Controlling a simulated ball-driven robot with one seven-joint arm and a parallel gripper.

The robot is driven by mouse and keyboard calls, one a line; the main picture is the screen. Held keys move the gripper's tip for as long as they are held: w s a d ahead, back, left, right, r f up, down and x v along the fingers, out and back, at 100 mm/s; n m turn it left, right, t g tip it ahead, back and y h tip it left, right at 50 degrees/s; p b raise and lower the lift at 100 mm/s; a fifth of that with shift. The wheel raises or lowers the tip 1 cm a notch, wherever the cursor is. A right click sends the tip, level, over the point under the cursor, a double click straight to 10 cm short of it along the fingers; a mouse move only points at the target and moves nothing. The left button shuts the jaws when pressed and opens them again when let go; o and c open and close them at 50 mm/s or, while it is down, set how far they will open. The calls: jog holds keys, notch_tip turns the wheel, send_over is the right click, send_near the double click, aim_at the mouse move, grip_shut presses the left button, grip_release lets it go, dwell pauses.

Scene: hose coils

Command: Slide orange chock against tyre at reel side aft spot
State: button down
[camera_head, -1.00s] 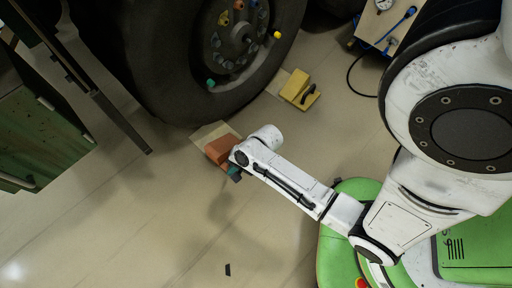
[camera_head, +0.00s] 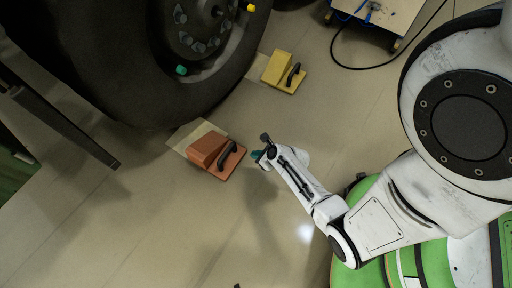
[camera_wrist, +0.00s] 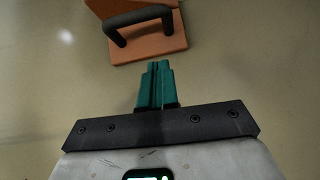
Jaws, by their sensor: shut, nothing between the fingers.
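The orange chock (camera_head: 207,151) has a black handle (camera_head: 228,155) and lies on the floor beside the big black tyre (camera_head: 130,85). It overlaps a pale floor patch (camera_head: 190,136). Bare patch shows between the chock and the tyre, so they look apart. My gripper (camera_head: 257,155) is just right of the chock, clear of it. In the wrist view, its teal fingers (camera_wrist: 157,70) are shut together and empty. They point at the chock (camera_wrist: 150,47), with floor showing between; the chock's far part is cut off by the frame's top.
A yellow chock (camera_head: 280,68) with a black handle lies beside another pale patch (camera_head: 256,68), right of the tyre. A wheeled cart (camera_head: 385,14) with a black hose (camera_head: 350,66) stands at the top right. A dark bar (camera_head: 70,125) extends at left. Floor below the orange chock is clear.

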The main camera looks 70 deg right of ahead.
jog(key=shift+w+d+f+b, duration=0.4)
jog(key=shift+w+f+b, duration=0.5)
jog(key=shift+w, duration=0.55)
jog(key=shift+w+d+f+b, duration=0.4)
jog(key=shift+w+f+b, duration=0.45)
jog(key=shift+w, duration=0.65)
jog(key=shift+w+d+f+b, duration=0.4)
jog(key=shift+w+f+b, duration=0.5)
jog(key=shift+w, duration=0.55)
jog(key=shift+r, duration=0.15)
